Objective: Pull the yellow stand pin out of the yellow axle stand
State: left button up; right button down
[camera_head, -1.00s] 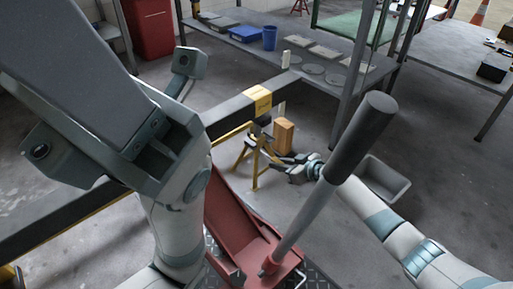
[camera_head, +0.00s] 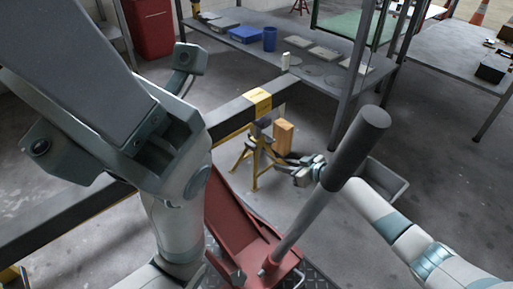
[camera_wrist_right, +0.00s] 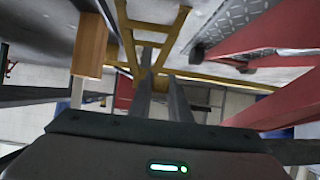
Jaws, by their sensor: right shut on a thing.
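The yellow axle stand (camera_head: 253,181) stands on the floor below the dark beam with the yellow band. Its legs (camera_wrist_right: 172,38) also show in the right wrist view, just beyond my fingertips. My right gripper (camera_head: 287,163) is at the right side of the stand. In the right wrist view its two fingers (camera_wrist_right: 158,82) are close together, with a small yellow piece at their tips. This fits the yellow stand pin, but most of it is hidden, and I cannot tell how far it sits in the stand. My left arm fills the left; its gripper does not show.
A wooden block (camera_head: 284,137) stands close behind my right gripper, and it shows in the right wrist view (camera_wrist_right: 89,45). The red jack (camera_head: 232,225) with its long dark handle (camera_head: 352,150) lies in front. A grey tray (camera_head: 388,178) is to the right.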

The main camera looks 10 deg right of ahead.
jog(key=shift+p+v, duration=0.7)
jog(key=shift+v, duration=0.45)
jog(key=shift+r, duration=0.15)
